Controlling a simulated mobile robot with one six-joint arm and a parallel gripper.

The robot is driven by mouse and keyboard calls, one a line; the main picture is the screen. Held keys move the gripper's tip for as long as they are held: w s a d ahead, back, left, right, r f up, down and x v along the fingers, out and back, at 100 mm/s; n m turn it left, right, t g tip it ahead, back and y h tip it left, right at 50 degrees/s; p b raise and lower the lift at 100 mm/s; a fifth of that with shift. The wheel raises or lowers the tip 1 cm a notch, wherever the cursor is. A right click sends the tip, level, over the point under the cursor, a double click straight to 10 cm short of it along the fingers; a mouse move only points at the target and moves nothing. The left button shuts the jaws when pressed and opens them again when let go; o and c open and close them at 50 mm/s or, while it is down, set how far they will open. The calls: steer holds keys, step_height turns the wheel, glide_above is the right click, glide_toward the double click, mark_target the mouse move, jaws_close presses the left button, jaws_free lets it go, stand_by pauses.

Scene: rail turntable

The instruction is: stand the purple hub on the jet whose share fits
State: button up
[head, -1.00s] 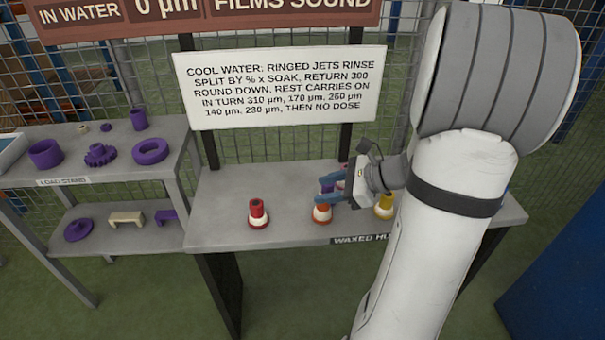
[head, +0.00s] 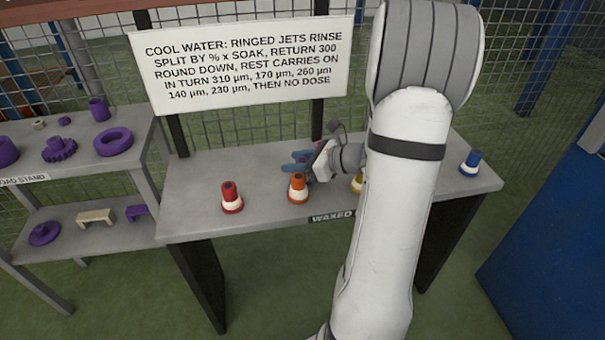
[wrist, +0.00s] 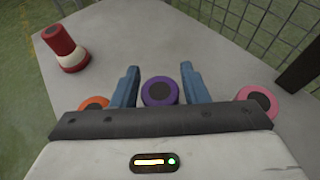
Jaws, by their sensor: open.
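The purple hub (wrist: 160,91) shows in the wrist view as a purple ring with a dark round top, standing on the grey table (wrist: 125,42). My gripper (wrist: 160,80) is open, with one blue finger on each side of the purple hub and a gap on both sides. In the head view my gripper (head: 299,163) is low over the table behind the orange hub, and it mostly hides the purple hub. No ringed jet can be made out for certain. A white sign (head: 245,65) about ringed jets, soak shares and µm values hangs behind the table.
A pink hub (wrist: 257,101) is right of my gripper. A load stand (head: 85,170) with purple parts is left.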

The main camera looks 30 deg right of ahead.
jaws_close()
stand_by(0.4)
steer(key=shift+r, duration=0.1)
